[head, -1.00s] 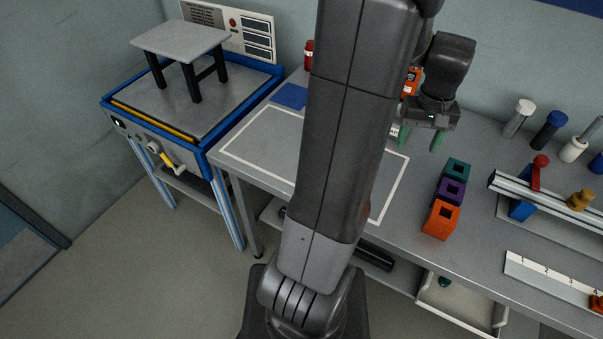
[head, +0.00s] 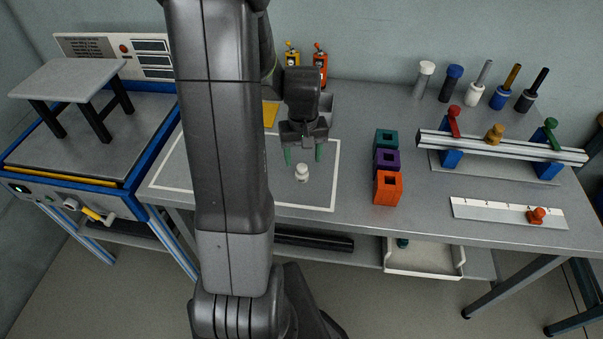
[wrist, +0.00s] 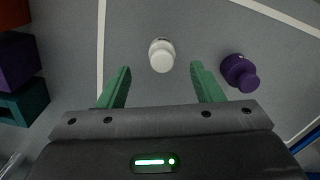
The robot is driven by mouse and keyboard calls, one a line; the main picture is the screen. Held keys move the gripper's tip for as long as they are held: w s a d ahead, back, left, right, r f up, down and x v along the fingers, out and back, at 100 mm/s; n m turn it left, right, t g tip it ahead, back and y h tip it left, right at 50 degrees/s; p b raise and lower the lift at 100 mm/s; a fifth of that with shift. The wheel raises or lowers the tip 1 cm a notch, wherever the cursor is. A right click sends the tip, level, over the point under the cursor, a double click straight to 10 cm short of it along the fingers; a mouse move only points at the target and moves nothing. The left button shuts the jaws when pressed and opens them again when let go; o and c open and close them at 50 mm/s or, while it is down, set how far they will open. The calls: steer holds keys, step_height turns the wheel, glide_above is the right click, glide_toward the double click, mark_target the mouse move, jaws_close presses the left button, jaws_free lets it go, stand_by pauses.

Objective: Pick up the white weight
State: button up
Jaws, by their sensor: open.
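The white weight (head: 302,173) is a small knobbed cylinder standing on the grey table inside a white outlined rectangle. It also shows in the wrist view (wrist: 162,55), upper middle, between and just beyond the fingertips. My gripper (head: 303,155) is open and empty, with its green fingers pointing down close to the weight. In the wrist view the two fingers (wrist: 160,72) are spread apart with the weight lined up with the gap. A purple weight (wrist: 240,73) lies beside the right finger in the wrist view; my arm hides it in the head view.
Teal (head: 386,140), purple (head: 387,160) and orange (head: 388,187) blocks stand in a row to the right. Farther right is a rail fixture (head: 500,146) and a white ruler strip (head: 490,210). A blue-framed platform (head: 160,140) with a small stool (head: 70,78) is at left.

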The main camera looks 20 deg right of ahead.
mark_target(302, 167)
steer(key=shift+w+a+f, duration=0.1)
steer(key=shift+w+f, duration=0.05)
steer(key=shift+f, duration=2.4)
steer(key=shift+c, duration=0.4)
steer(key=c, duration=1.1)
